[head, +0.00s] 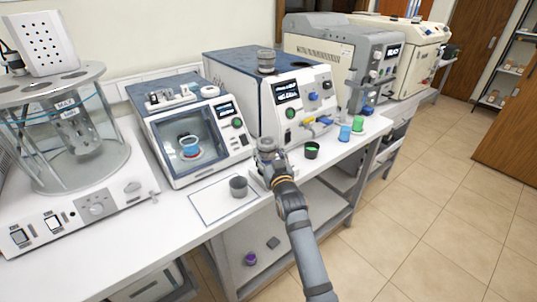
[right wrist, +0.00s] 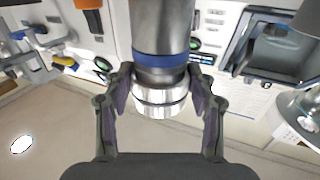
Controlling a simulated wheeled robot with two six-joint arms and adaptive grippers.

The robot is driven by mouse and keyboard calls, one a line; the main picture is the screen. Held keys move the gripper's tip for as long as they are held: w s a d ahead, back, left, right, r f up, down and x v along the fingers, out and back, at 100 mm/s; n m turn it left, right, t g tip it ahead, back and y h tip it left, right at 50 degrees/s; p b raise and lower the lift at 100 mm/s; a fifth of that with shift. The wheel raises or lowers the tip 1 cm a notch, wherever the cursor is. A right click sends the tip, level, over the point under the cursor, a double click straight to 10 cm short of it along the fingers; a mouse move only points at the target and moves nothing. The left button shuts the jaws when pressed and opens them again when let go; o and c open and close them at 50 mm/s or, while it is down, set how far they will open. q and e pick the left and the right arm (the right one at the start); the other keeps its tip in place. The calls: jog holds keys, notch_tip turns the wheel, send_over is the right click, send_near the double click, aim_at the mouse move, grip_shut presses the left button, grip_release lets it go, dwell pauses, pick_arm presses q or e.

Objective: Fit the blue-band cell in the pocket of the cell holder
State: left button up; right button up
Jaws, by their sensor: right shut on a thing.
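The blue-band cell (right wrist: 160,60) is a grey metal cylinder with a dark blue band and a shiny ribbed end. My right gripper (right wrist: 161,92) is shut around it, with one finger on each side. In the head view the right gripper (head: 268,157) holds the cell (head: 266,144) in front of the middle machine, near the bench's front edge. The cell's far end and its clearance from things behind are unclear. I cannot make out the cell holder or its pocket for certain. My left gripper is in neither view.
A windowed machine (head: 188,120) with a blue-and-red vessel inside stands left of the gripper. A grey cup (head: 238,187) sits on a white sheet. A dark cup with green inside (head: 311,150), a blue cup (head: 345,133) and a green cup (head: 358,125) stand right.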

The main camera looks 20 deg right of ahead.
jog(key=shift+r, duration=0.2)
jog(key=shift+p, duration=0.3)
jog(key=shift+p, duration=0.3)
dwell(0.4)
jog(key=shift+f, duration=0.25)
dwell(0.4)
jog(key=shift+f+b, duration=0.45)
jog(key=shift+f, duration=0.1)
jog(key=shift+f+b, duration=0.4)
jog(key=shift+f, duration=0.3)
